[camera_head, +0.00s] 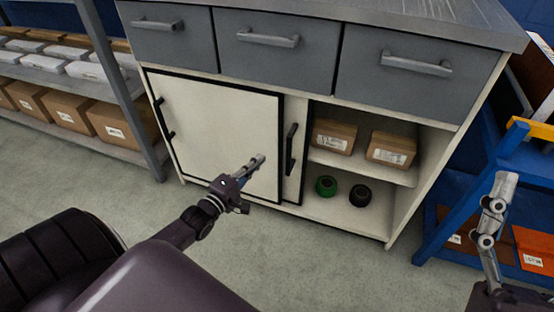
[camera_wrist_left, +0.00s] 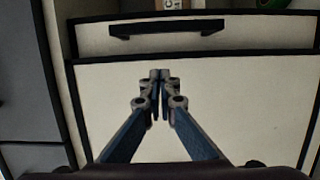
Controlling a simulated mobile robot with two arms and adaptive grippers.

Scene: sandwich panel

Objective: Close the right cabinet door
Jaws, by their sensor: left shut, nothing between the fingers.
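The right cabinet door (camera_head: 292,152) shows as a narrow cream strip with a black frame and a black upright handle (camera_head: 290,148). The rest of it appears to lie behind the cream left door (camera_head: 215,125), so the right half of the cabinet is open. My left gripper (camera_head: 259,159) is shut and empty in front of the left door, left of that handle; the gap to the panel is hard to judge. In the left wrist view, the closed fingertips (camera_wrist_left: 160,74) point toward the handle (camera_wrist_left: 166,29). My right gripper (camera_head: 497,190) is at the right edge, away from the cabinet.
The open side holds two cardboard boxes (camera_head: 334,137) on a shelf (camera_head: 365,167), with a green roll (camera_head: 326,186) and a black roll (camera_head: 360,195) below. Grey drawers (camera_head: 268,50) are above. Racks stand left (camera_head: 105,95) and right (camera_head: 443,235). Floor in front is clear.

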